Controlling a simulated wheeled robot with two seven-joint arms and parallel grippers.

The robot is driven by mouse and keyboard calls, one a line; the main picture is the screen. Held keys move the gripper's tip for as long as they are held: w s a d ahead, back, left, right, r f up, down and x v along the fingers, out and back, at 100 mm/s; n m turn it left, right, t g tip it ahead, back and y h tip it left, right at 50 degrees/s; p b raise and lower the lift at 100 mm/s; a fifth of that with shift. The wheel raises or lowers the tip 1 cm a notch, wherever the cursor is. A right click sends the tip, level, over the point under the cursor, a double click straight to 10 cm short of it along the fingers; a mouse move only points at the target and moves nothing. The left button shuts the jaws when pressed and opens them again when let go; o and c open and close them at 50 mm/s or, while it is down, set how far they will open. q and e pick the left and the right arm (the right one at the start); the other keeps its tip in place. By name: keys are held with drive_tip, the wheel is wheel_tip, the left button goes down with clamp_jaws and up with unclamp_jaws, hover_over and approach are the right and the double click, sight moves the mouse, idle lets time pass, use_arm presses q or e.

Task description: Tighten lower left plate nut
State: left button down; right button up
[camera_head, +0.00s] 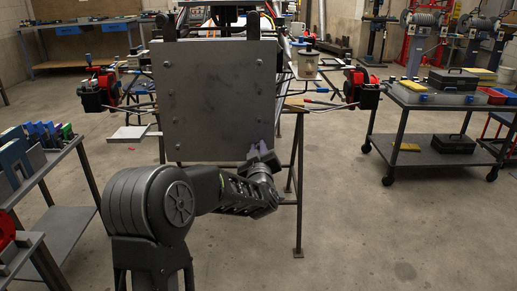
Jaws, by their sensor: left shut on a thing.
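A grey square metal plate (215,105) stands upright on the tube chassis in the middle of the view. Small nuts show near its edges, among them an upper left nut (177,64), an upper right nut (256,57) and a lower left nut (178,146). My left gripper (258,147) is at the plate's lower right corner in the picture, away from the lower left nut. Its light purple fingertips are shut at the plate's face, on what seems to be the nut there, which they hide. My right gripper is not in view.
A cart with blue and green items (35,150) stands at the left. A wheeled cart with cases (450,100) stands at the right. Red parts (102,88) flank the chassis on both sides. The floor at the front right is clear.

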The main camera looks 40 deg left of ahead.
use_arm(q)
drive_tip(key=shift+w+d+f+m+p, duration=0.1)
drive_tip(key=shift+m+p, duration=2.45)
drive_tip(key=shift+m, duration=1.45)
drive_tip(key=shift+d+f+m+p, duration=0.15)
drive_tip(key=shift+m+p, duration=2.35)
drive_tip(key=shift+m, duration=1.5)
drive_tip(key=shift+w+d+f+m+p, duration=0.1)
drive_tip(key=shift+m+p, duration=2.45)
drive_tip(key=shift+m, duration=1.45)
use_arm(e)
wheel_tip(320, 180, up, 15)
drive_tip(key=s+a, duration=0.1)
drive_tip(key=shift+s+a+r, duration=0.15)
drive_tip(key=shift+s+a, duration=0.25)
use_arm(q)
drive_tip(key=c, duration=1.4)
unclamp_jaws()
drive_tip(key=shift+r, duration=0.1)
drive_tip(key=shift+o, duration=0.2)
drive_tip(key=shift+s, duration=0.1)
